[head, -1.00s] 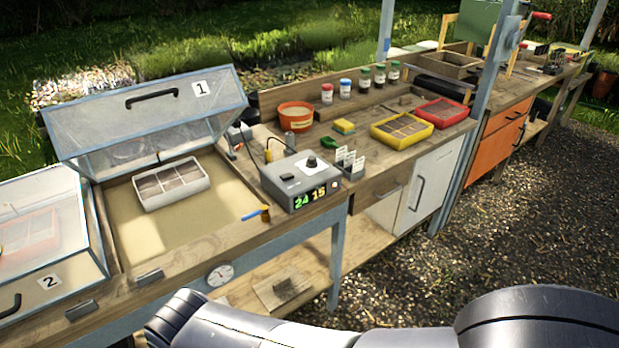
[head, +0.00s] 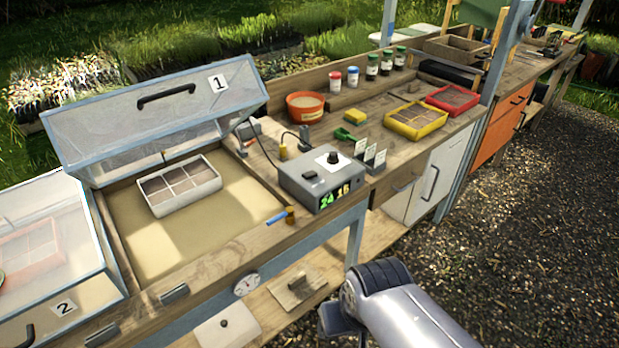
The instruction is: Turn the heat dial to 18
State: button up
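The grey control box (head: 322,182) stands on the wooden bench beside the open frame numbered 1. Its black heat dial (head: 333,158) sits on a white patch on the top face, beside a small dark switch (head: 310,174). The dial's pointer is too small to read. The front display (head: 335,196) shows green digits that look like 24 and yellow digits that look like 15 or 16. My arm shows at the bottom right, apart from the box.
Frame 1's glass lid (head: 155,115) is raised. A blue-handled tool (head: 277,218) lies in front of the box. White labels (head: 369,153), a green scoop (head: 344,134) and an orange pot (head: 305,106) stand nearby. Gravel (head: 500,250) lies open to the right.

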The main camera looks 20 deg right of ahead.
aim_at(333, 160)
jog(key=z, duration=0.25)
jog(key=i+l+u, duration=0.25)
jog(key=i+l, duration=0.25)
jog(key=i+l+u, duration=0.25)
jog(key=i+l, duration=0.15)
jog(key=l, duration=0.15)
